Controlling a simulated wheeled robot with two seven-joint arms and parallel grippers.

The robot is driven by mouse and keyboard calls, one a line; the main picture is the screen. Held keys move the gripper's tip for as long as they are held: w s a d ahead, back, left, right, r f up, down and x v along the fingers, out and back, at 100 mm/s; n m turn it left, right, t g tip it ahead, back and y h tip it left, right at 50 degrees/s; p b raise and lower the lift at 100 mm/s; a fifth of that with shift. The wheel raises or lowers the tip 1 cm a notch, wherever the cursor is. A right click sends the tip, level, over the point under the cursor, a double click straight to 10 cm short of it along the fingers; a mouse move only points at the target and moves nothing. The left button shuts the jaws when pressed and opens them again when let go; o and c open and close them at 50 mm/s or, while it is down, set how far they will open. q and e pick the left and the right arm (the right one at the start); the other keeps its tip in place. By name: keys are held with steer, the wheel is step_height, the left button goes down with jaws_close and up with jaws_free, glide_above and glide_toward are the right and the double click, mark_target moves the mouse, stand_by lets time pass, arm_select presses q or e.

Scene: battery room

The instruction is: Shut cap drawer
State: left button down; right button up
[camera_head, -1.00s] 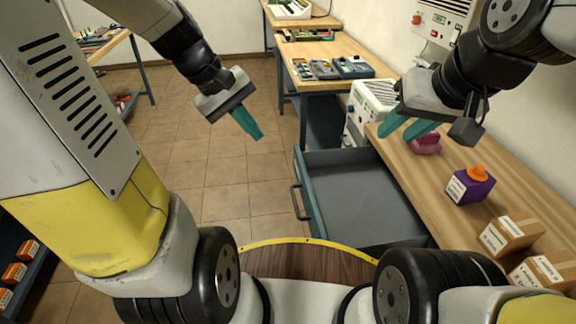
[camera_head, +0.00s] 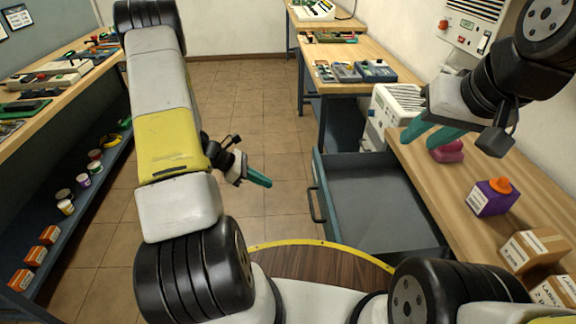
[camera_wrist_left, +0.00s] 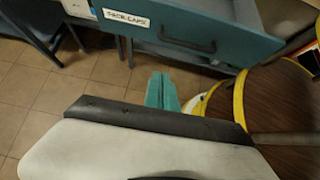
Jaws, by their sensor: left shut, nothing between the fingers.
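The cap drawer (camera_head: 370,182) is pulled out from the wooden bench on the right, and its visible inside is empty. Its blue-green front carries a dark bar handle (camera_head: 316,205). In the left wrist view the drawer front (camera_wrist_left: 225,22) shows a white label ending in "CAPS" and the handle (camera_wrist_left: 186,43). My left gripper (camera_head: 266,182) is shut and empty, left of the drawer front and apart from it. In the left wrist view its closed teal fingers (camera_wrist_left: 162,78) point toward the drawer front. My right gripper (camera_head: 430,135) is open and empty above the bench.
The bench (camera_head: 450,190) holds a pink object (camera_head: 447,152), a purple box with an orange top (camera_head: 492,198) and cardboard boxes (camera_head: 535,249). A white vented unit (camera_head: 393,112) stands behind the drawer. A shelf rack (camera_head: 60,165) is at left. The tiled floor left of the drawer is clear.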

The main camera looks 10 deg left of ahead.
arm_select(q)
steer(key=w+d+f, duration=0.2)
steer(key=d+f, duration=0.3)
steer(key=d, duration=0.5)
steer(key=shift+w+d, duration=0.25)
steer(key=shift+w, duration=0.15)
glide_above(373, 200)
steer(key=w+d, duration=0.2)
steer(key=shift+a, duration=0.1)
steer(key=shift+w+d+r, duration=0.1)
steer(key=shift+d+r, duration=0.05)
steer(key=shift+d, duration=0.1)
